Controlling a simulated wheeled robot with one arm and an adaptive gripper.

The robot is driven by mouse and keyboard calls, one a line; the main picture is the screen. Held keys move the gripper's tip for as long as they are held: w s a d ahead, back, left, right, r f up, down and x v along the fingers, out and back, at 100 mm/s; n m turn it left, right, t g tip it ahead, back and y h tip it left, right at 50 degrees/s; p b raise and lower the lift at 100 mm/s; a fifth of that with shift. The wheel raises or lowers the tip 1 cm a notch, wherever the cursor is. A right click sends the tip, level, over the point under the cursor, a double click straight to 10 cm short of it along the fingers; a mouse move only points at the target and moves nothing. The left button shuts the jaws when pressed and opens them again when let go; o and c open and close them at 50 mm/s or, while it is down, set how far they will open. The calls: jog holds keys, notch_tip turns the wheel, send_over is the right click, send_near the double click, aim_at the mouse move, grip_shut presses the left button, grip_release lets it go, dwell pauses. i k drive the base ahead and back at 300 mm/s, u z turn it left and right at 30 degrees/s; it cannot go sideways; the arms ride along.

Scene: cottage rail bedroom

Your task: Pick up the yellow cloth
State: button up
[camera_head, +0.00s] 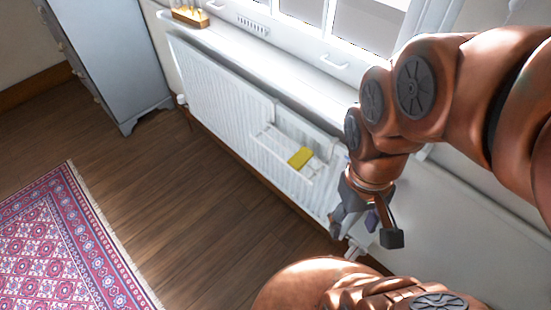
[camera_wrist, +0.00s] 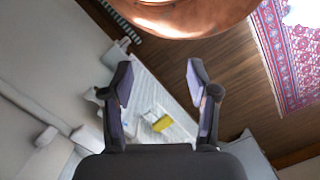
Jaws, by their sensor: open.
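The yellow cloth (camera_head: 300,157) is a small flat piece lying on a white wire rack (camera_head: 268,139) at the front of the white radiator. In the wrist view the yellow cloth (camera_wrist: 162,123) shows between my two fingers, some distance beyond them. My gripper (camera_head: 364,233) is open and empty, to the right of the cloth and lower in the head view. It also shows in the wrist view (camera_wrist: 158,78), with its fingers spread wide. Nothing touches the cloth from my side.
The white radiator (camera_head: 215,90) runs along the wall under the window sill (camera_head: 265,62). A wooden tray with small items (camera_head: 190,17) stands on the sill. A pale blue cabinet (camera_head: 110,60) is at the left. A patterned rug (camera_head: 65,245) lies on the floor; wooden floor between is clear.

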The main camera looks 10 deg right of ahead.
aim_at(302, 156)
jog(key=u, duration=0.4)
jog(key=k, duration=1.1)
jog(key=u, duration=1.6)
jog(key=i, duration=1.15)
jog(key=z, duration=0.9)
